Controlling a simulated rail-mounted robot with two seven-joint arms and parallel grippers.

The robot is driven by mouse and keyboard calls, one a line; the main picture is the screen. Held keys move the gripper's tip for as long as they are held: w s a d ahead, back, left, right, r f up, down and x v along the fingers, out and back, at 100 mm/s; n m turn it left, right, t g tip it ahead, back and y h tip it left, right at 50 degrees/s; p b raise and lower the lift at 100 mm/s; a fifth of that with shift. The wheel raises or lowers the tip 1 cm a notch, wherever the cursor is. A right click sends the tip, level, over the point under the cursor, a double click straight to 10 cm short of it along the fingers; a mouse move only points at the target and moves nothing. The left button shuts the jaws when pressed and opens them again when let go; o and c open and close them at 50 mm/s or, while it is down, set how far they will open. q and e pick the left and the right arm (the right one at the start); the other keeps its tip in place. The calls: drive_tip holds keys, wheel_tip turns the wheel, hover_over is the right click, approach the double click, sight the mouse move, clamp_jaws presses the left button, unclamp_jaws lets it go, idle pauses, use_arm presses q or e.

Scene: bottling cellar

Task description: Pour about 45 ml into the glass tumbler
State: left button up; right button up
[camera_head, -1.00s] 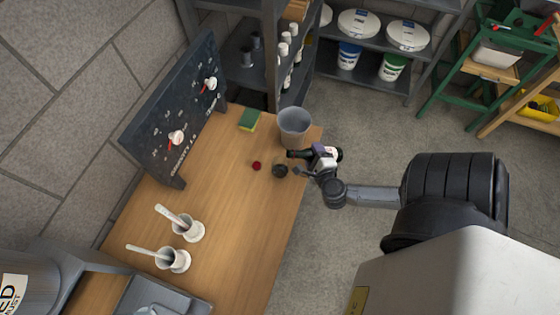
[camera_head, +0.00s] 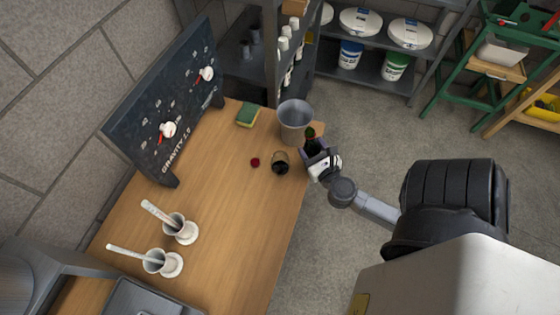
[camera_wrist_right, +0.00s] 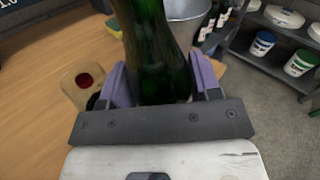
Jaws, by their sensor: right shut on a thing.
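In the right wrist view a pale, see-through shape beside the bottle, seemingly the tumbler (camera_wrist_right: 72,92), is partly hidden by a finger. My right gripper (camera_head: 318,158) is shut on a dark green bottle (camera_head: 310,133), also close up in the right wrist view (camera_wrist_right: 158,45). The bottle is roughly upright, just right of the tumbler and apart from it. Its level inside cannot be told. My left gripper is not in view.
A grey bucket (camera_head: 295,118) stands just behind the bottle. A green and yellow sponge (camera_head: 247,115), two white cups with sticks (camera_head: 178,228) and a dark gauge board (camera_head: 165,110) are farther left. The bench middle is clear.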

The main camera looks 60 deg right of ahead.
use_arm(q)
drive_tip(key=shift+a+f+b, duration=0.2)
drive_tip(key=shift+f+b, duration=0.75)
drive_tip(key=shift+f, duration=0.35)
use_arm(e)
drive_tip(key=shift+f+m, duration=0.1)
drive_tip(key=shift+m, duration=0.9)
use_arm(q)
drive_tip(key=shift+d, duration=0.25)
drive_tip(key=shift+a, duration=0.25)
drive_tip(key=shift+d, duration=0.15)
